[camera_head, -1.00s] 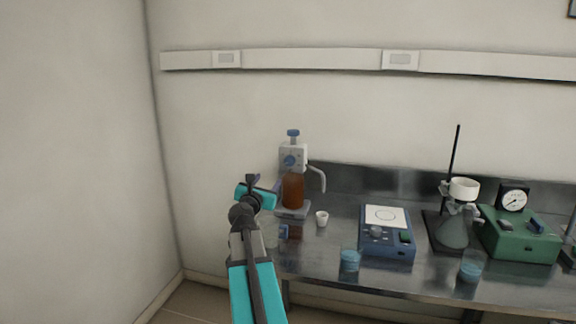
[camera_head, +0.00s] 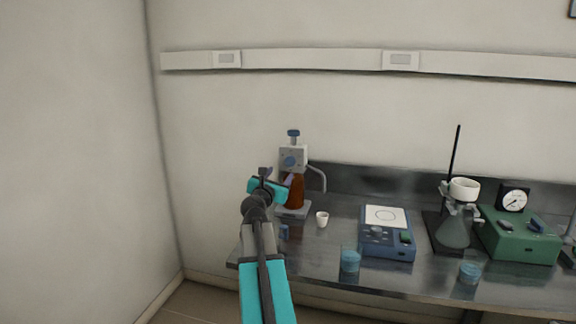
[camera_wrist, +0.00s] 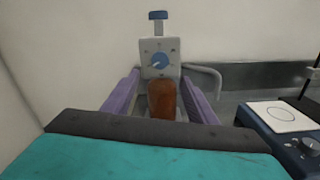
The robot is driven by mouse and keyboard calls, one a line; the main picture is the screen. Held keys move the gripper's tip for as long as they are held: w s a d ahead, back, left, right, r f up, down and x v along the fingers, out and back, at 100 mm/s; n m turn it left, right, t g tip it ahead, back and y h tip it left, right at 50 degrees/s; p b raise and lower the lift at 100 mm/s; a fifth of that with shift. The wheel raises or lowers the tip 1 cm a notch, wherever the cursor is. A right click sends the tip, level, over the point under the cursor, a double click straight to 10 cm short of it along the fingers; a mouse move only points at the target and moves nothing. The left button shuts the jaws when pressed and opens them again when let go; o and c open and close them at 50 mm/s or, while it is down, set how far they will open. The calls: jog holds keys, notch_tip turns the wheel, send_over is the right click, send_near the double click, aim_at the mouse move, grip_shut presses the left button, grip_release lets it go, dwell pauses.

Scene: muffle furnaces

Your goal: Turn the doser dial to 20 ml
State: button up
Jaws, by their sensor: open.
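The doser (camera_head: 291,158) stands at the left end of the bench, a white head with a blue plunger knob (camera_head: 293,133) on top of an amber bottle (camera_head: 296,190). Its round blue dial (camera_head: 289,161) is on the front face; the dial also shows in the wrist view (camera_wrist: 160,60), with marks around it too small to read. My gripper (camera_head: 281,179) is in front of the doser, below dial height. In the wrist view my gripper's purple fingers (camera_wrist: 160,96) are open and apart, with the bottle seen between them. Nothing is held.
A spout curves from the doser's right side. A small white cup (camera_head: 322,219) stands right of its base. A blue hotplate (camera_head: 387,247), blue beakers (camera_head: 350,261), a filter flask on a stand (camera_head: 453,230) and a green pump (camera_head: 518,238) are farther right. A wall is at left.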

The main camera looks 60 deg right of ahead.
aim_at(289, 162)
jog(key=shift+p+x, duration=0.6)
jog(key=shift+x, duration=5.45)
jog(key=shift+w, duration=0.1)
jog(key=c, duration=1)
jog(key=shift+r, duration=0.1)
jog(key=shift+c, duration=0.4)
